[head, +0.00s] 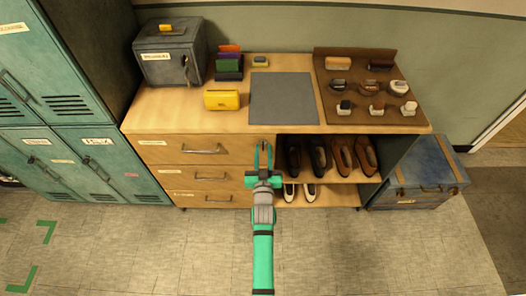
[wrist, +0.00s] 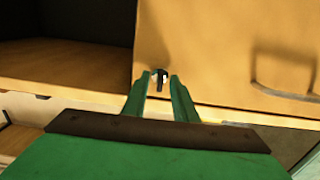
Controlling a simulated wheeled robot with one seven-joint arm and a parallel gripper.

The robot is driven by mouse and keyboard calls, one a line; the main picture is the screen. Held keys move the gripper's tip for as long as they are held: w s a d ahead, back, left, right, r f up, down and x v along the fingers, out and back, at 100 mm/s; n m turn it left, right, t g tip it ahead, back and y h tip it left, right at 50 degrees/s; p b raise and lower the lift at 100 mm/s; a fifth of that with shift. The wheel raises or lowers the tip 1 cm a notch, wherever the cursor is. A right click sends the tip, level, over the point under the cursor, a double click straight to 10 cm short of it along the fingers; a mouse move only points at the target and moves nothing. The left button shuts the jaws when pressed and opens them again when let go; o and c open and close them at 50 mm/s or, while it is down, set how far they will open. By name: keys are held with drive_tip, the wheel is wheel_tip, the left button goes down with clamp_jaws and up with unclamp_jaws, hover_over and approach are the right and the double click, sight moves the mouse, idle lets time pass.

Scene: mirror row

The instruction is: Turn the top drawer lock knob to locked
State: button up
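The top drawer (head: 165,150) is shut in the wooden bench, with a bar handle (head: 201,151) on its front. In the wrist view the small lock knob (wrist: 159,76) sits on the drawer front (wrist: 215,65) near its edge. It has a pale round face and a dark upright grip. My green gripper (head: 264,157) reaches the right end of the drawer front in the head view. In the wrist view my gripper (wrist: 161,79) has its fingertips apart, one on each side of the knob, with small gaps showing. I cannot tell the depth between fingertips and knob.
Right of the drawers, open shelves hold several shoes (head: 330,157). The bench top has a grey mat (head: 284,98), a yellow box (head: 222,100), a grey lockbox (head: 171,55) and a brown display board (head: 343,112). Teal lockers (head: 75,165) stand left, a blue chest (head: 416,175) right. The floor in front is clear.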

drive_tip(key=s, duration=1.1)
drive_tip(key=shift+w, duration=0.2)
drive_tip(key=s+f+g, duration=0.1)
drive_tip(key=s, duration=1.9)
drive_tip(key=s+r, duration=0.4)
drive_tip(key=s, duration=0.4)
drive_tip(key=s+r+g, duration=0.1)
drive_tip(key=s+r, duration=0.3)
drive_tip(key=s, duration=0.4)
drive_tip(key=shift+s+g, duration=0.3)
drive_tip(key=shift+s, duration=0.1)
drive_tip(key=shift+a, duration=0.1)
